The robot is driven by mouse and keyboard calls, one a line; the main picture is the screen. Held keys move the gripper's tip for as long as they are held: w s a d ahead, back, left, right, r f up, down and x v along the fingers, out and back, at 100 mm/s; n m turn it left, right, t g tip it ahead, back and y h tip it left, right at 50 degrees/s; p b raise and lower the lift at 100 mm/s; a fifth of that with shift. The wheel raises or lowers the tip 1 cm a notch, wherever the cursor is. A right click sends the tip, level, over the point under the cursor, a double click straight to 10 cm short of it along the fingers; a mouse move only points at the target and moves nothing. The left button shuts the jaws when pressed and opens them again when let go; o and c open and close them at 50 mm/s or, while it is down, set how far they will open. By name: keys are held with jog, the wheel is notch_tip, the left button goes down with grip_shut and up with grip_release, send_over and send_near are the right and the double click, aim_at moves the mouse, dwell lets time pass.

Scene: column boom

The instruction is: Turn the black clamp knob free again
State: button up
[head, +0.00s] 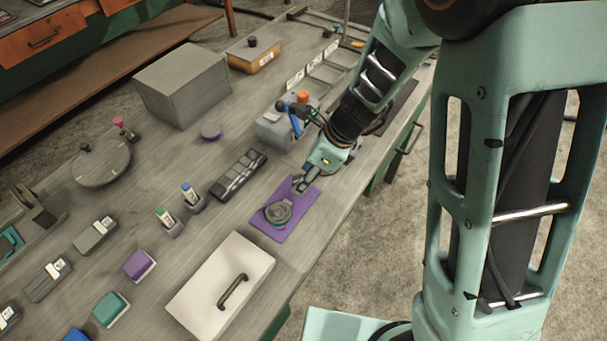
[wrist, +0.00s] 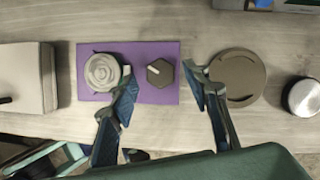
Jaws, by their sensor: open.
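The black clamp knob (wrist: 160,73) is a dark six-sided knob with a pale pointer line, on the right part of the purple mat (wrist: 145,50) in the wrist view. My gripper (wrist: 161,78) is open, its two fingers spread to the left and right of the knob with gaps on both sides. Nothing is held. The left fingertip overlaps the edge of a grey round piece (wrist: 102,71) on the same mat. In the head view my gripper (head: 301,186) is low over the mat's far end, and the knob cannot be made out there.
A brown-grey disc (wrist: 240,76) lies close by the right finger. A silver-rimmed round piece (wrist: 303,97) is farther right. A pale box with a dark handle (head: 222,285) stands near the mat. A grey box with an orange knob (head: 302,96) and blue lever is beyond my gripper.

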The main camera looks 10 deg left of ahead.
jog(key=shift+x, duration=0.85)
jog(key=shift+c, duration=0.4)
jog(key=c, duration=1.1)
jog(key=shift+o, duration=0.2)
